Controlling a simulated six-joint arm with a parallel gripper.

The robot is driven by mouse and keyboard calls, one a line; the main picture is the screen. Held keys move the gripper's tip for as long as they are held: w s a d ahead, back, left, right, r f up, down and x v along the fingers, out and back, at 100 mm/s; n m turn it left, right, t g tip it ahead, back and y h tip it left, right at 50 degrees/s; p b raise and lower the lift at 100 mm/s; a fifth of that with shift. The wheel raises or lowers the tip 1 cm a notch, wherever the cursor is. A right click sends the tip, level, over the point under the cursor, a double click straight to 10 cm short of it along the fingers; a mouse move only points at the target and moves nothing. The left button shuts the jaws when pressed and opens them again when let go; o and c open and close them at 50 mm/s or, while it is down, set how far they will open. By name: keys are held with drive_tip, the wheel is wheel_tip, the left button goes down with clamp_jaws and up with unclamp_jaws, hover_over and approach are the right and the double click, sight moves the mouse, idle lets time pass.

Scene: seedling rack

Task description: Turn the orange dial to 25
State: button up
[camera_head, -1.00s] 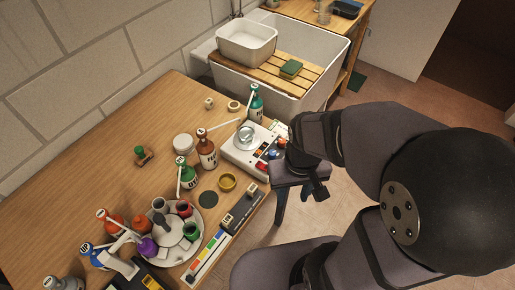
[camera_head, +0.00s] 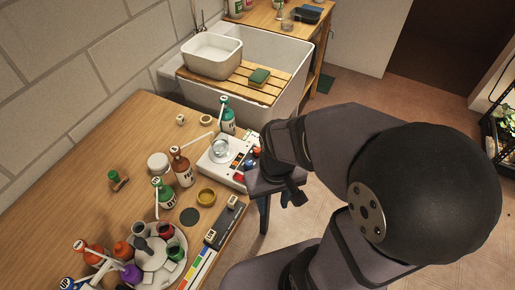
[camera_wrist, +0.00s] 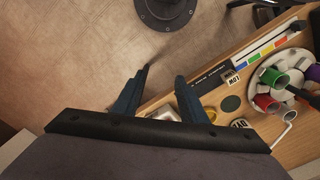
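A white instrument box (camera_head: 218,160) stands at the right edge of the bench in the head view, with a round glass-like dish on top. A small orange dial (camera_head: 256,152) sits at its right end, close to my arm, beside a blue knob (camera_head: 248,163) and a red part (camera_head: 238,177). The dial's scale and setting are too small to read. My gripper (camera_head: 280,200) hangs just off the bench edge, apart from the dial. In the wrist view my gripper (camera_wrist: 160,88) has its two fingers spread with nothing between them; the dial cannot be made out there.
Dropper bottles (camera_head: 182,168) stand left of the box. A yellow dish (camera_head: 206,197), a dark round pad (camera_head: 189,216) and a carousel of coloured cups (camera_head: 150,262) lie nearer. A white sink (camera_head: 285,65) is behind. Open floor lies right of the bench.

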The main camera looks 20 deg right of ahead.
drive_tip(key=w+d+f+n+g+p, duration=0.1)
drive_tip(key=w+f+p, duration=0.1)
drive_tip(key=w, duration=0.6)
drive_tip(key=w+d+f+n+p, duration=0.1)
drive_tip(key=w+d+p, duration=0.1)
drive_tip(key=w, duration=0.6)
drive_tip(key=w+r+n, duration=0.1)
drive_tip(key=w, duration=0.1)
drive_tip(key=w+r+n+t, duration=0.1)
drive_tip(key=w+r+n, duration=0.1)
drive_tip(key=w, duration=0.1)
drive_tip(key=w+r+n, duration=0.1)
drive_tip(key=w+n, duration=0.1)
drive_tip(key=w, duration=0.1)
drive_tip(key=shift+r, duration=0.3)
drive_tip(key=s+n, duration=0.1)
drive_tip(key=n, duration=0.1)
drive_tip(key=shift+n, duration=0.3)
drive_tip(key=shift+s+n, duration=0.1)
drive_tip(key=shift+n, duration=0.5)
drive_tip(key=shift+f, duration=0.15)
